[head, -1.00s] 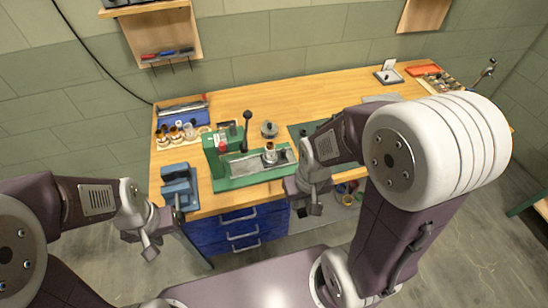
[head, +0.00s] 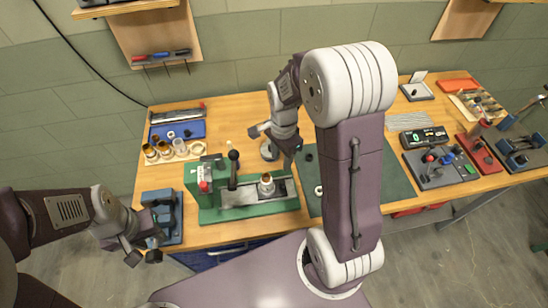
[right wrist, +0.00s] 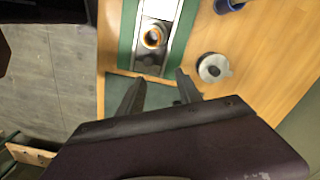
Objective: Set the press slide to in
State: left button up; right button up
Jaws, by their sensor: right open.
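The green press (head: 197,186) stands on the bench with a dark lever and a red part on its head. Its silver slide (head: 238,197) lies along the green base, and a metal cylinder with an orange-brown rim (head: 267,185) sits at its right part. The slide (right wrist: 151,57) and cylinder (right wrist: 152,38) also show in the right wrist view. My right gripper (head: 272,146) is open and empty above the bench, behind the slide's right end; its fingers (right wrist: 158,90) are apart from the slide. My left gripper (head: 143,257) looks open and empty at the bench's front left.
A grey round part (right wrist: 213,68) lies beside the press. A blue vise (head: 160,215) stands left of the press, with a row of cups (head: 165,150) behind it.

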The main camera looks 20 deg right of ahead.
aim_at(282, 181)
jog(key=f, duration=0.2)
jog(key=s+f, duration=0.1)
jog(key=f, duration=0.2)
jog(key=s+f, duration=0.1)
jog(key=f, duration=0.2)
jog(key=shift+a+f, duration=0.15)
jog(key=shift+a, duration=0.05)
jog(key=shift+s+a+f, duration=0.1)
jog(key=shift+s+f, duration=0.05)
jog(key=shift+f, duration=0.15)
jog(key=shift+s+a, duration=0.15)
jog(key=shift+s, duration=0.1)
jog(key=shift+w+f, duration=0.1)
jog(key=shift+w, duration=0.1)
jog(key=c, duration=0.3)
grip_shut()
pick_arm(q)
jog(key=shift+s+a+r, duration=0.15)
jog(key=shift+s+a, duration=0.45)
jog(key=shift+s, duration=0.25)
pick_arm(e)
jog(key=shift+w, duration=0.15)
